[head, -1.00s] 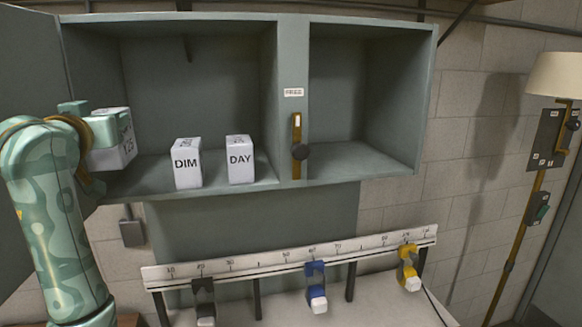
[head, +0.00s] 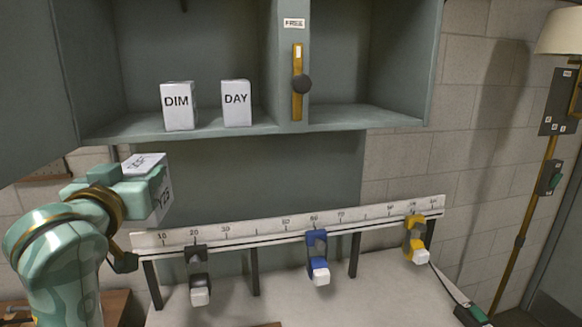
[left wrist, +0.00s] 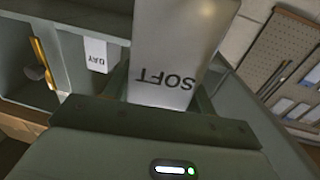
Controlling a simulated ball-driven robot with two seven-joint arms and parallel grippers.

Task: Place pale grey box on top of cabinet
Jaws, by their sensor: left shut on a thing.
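My left gripper (head: 128,187) is shut on a pale grey box (head: 161,195) with lettering on its top and side. In the left wrist view the box (left wrist: 178,50) reads SOFT and sits between the jaws. In the head view the gripper and box appear below the cabinet's left front edge. The grey-green cabinet (head: 365,70) has two open compartments, and its top is out of the head view. Two pale boxes, DIM (head: 178,107) and DAY (head: 237,104), stand upright in the left compartment. My right gripper is not in view.
A brass slide with a dark knob (head: 302,84) is on the cabinet's divider, under a FREE label. A numbered rail (head: 265,234) with black, blue and yellow sliders stands below. A lamp (head: 565,30) is at right. The right compartment looks empty.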

